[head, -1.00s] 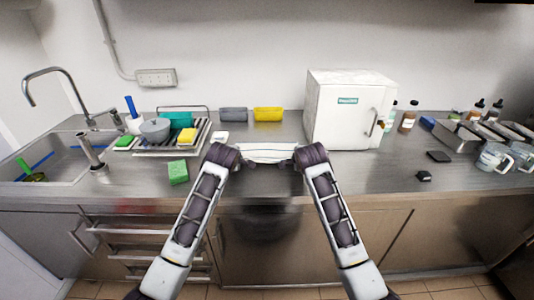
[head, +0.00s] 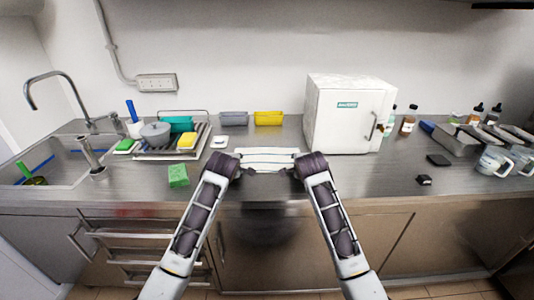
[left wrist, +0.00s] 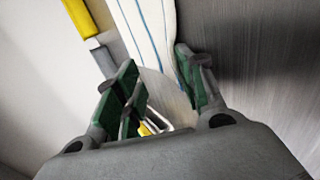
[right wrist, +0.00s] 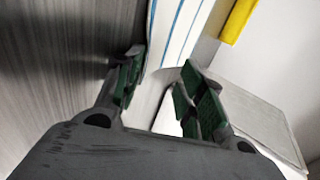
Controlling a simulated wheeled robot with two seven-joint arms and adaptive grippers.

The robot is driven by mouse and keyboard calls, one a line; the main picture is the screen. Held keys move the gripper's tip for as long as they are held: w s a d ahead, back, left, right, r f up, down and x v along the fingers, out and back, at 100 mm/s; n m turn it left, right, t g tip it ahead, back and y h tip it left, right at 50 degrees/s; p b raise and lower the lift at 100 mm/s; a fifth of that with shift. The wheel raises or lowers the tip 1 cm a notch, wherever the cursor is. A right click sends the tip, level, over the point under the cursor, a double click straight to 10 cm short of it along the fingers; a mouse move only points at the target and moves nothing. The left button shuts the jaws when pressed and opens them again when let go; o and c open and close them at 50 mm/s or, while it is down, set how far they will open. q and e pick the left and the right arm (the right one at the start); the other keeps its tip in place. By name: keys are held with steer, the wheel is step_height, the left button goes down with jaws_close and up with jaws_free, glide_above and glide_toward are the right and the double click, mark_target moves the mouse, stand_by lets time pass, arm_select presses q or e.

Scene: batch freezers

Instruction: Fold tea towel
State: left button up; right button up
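The tea towel (head: 267,154) is white with thin blue stripes. It lies as a narrow, flattened band on the steel counter in front of me, between my two grippers. My left gripper (head: 242,170) is at its left end and my right gripper (head: 291,170) at its right end. In the left wrist view the towel (left wrist: 150,30) runs up from between parted green finger pads (left wrist: 160,80). In the right wrist view the towel (right wrist: 175,35) also starts between parted pads (right wrist: 163,75). Both grippers look open, around the towel's ends. The arms hide parts of the fingertips in the head view.
A white box-shaped appliance (head: 345,112) stands behind right. A green sponge (head: 178,175) lies left of my left gripper. A dish rack (head: 165,153) and sink are farther left. Grey and yellow bins (head: 268,118) stand by the wall.

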arm_select(q)
steer(key=shift+r, duration=0.1)
